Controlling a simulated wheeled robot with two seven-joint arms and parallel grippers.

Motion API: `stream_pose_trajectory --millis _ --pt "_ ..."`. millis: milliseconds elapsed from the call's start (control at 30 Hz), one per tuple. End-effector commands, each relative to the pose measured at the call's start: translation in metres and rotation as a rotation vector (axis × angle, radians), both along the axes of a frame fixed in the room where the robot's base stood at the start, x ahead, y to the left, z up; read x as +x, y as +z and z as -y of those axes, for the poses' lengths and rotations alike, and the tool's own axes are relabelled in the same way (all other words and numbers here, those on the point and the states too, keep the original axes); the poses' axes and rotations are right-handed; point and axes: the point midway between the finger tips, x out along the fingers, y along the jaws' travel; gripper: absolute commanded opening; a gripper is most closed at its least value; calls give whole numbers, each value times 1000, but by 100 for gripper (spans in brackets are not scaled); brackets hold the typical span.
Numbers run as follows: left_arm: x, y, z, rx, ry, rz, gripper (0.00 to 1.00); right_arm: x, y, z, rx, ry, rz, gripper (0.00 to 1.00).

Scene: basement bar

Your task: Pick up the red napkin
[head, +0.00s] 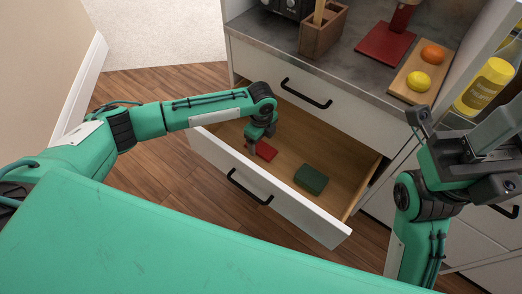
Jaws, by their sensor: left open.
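The red napkin (266,151) lies in the open drawer (290,201), toward its left part, and is partly hidden by my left gripper. My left gripper (252,150) points down into the drawer, open, with its fingers at the napkin's left end. I cannot tell whether the fingers touch it. My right gripper (492,136) is raised at the right, in front of the cabinet and away from the napkin. Its jaws do not show clearly.
A dark green folded cloth (311,179) lies in the drawer to the right. On the counter are a wooden holder (322,32), a flat red piece (384,46) and a board (401,88) with a lemon (419,81) and an orange (432,54).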

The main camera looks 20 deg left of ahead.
Motion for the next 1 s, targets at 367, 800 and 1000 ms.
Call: stream_pose_trajectory --millis 367,800,1000 --pt "0 -27 -1 0 0 0 75 -3 4 -10 -7 31 34 36" --pt "0 -26 -1 0 0 0 28 -3 5 -10 -7 30 35 36" --pt "0 -26 -1 0 0 0 28 -3 5 -9 -7 30 35 36"
